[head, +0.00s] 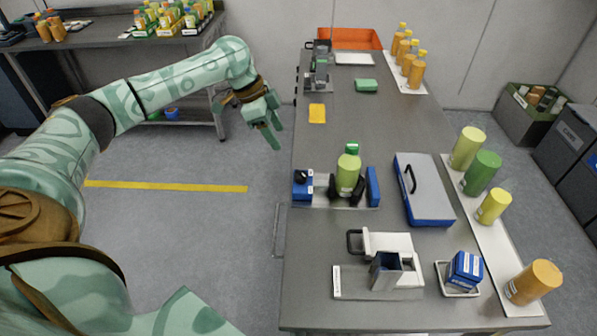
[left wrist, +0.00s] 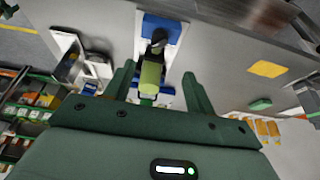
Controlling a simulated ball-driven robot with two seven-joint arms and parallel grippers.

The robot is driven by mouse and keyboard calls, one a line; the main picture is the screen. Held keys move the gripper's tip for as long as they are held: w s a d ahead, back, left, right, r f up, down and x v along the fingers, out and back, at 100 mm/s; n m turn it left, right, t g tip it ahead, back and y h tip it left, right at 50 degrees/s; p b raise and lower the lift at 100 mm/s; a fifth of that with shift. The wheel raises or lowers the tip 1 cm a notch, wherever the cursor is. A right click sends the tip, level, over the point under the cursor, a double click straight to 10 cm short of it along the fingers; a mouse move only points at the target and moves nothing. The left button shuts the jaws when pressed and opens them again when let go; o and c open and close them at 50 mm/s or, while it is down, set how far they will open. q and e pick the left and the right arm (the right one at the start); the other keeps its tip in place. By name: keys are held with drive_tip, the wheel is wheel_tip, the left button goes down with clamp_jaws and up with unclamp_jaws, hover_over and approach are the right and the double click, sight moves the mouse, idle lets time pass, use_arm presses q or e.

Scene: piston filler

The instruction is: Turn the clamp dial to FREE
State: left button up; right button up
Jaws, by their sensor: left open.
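The clamp dial (head: 301,176) is a black knob on a blue block (head: 303,190) at the left end of the clamp's white base, near the table's left edge. Its setting is too small to read. A light green bottle (head: 347,174) with a green cap stands between the clamp's black jaws (head: 333,187). My left gripper (head: 274,122) is open and empty, in the air left of the table, beyond and apart from the dial. In the left wrist view the dark dial (left wrist: 159,38) and the bottle (left wrist: 151,75) appear between and past the open fingers. My right gripper is not in view.
A blue-and-grey case (head: 425,188) with a black handle lies right of the clamp. A white fixture (head: 392,243) with a dark square holder stands nearer. A yellow cloth (head: 317,113) lies beyond the clamp, with bare tabletop between.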

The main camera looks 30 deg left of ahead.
sight(301, 175)
use_arm(q)
drive_tip(key=b+x, duration=0.4)
drive_tip(key=x, duration=1.1)
drive_tip(key=shift+s+a, duration=0.1)
drive_tip(key=c, duration=1)
drive_tip(key=shift+r, duration=0.1)
